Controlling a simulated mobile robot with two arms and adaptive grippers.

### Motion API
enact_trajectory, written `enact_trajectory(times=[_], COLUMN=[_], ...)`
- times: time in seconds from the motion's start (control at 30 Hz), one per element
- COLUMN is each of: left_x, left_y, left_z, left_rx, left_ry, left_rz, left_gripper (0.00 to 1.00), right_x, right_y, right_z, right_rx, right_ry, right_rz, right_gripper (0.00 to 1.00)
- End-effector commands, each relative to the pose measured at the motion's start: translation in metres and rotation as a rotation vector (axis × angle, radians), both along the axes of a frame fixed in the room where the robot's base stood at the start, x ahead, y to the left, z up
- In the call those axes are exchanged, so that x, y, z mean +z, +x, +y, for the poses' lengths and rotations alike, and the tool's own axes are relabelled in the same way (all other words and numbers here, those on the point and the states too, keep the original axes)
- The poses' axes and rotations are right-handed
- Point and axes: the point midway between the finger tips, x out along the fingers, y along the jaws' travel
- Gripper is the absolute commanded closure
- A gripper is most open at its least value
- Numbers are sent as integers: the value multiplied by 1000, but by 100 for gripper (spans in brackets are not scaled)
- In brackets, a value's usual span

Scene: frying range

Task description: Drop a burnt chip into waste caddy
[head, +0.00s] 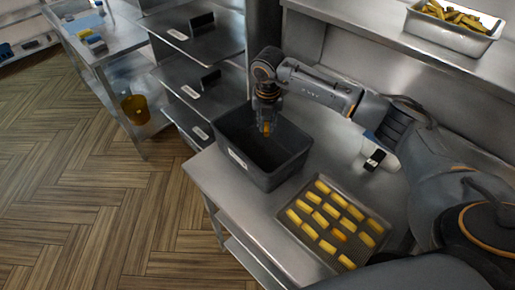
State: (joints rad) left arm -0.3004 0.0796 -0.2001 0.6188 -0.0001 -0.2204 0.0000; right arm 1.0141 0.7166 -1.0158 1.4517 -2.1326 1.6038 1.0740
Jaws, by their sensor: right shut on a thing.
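The waste caddy (282,176) is a dark grey open bin with a pale label, standing on the steel counter. My right gripper (266,124) points down over the caddy's opening. It is shut on a small orange-brown chip (266,129), which hangs below the fingertips. How burnt the chip is cannot be told at this size. The inside of the caddy is dark, and its floor is partly hidden. A tray (283,215) with several yellow chips in rows lies on the counter to the right and in front of the caddy. My left gripper is not in view.
A steel pan (450,42) of chips stands on the upper shelf (345,24) at the back right. A small white and black item (374,158) is on the counter behind the tray. Steel racks (200,45) stand to the left. An amber bucket (135,110) sits under another table.

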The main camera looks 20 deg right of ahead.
Motion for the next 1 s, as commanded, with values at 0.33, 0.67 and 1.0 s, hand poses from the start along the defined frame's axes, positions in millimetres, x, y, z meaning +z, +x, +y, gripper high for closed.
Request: enact_trajectory(times=[0.33, 0.67, 1.0], left_x=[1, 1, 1], left_y=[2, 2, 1], left_z=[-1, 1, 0], left_rx=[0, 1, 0], left_ry=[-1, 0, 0], left_rz=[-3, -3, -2], left_gripper=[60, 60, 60], right_x=[0, 11, 80], right_y=[0, -1, -9], right_z=[0, 1, 6], right_rx=[1, 1, 1], right_ry=[0, 1, 1], right_rz=[1, -2, -4], right_gripper=[59, 59, 59])
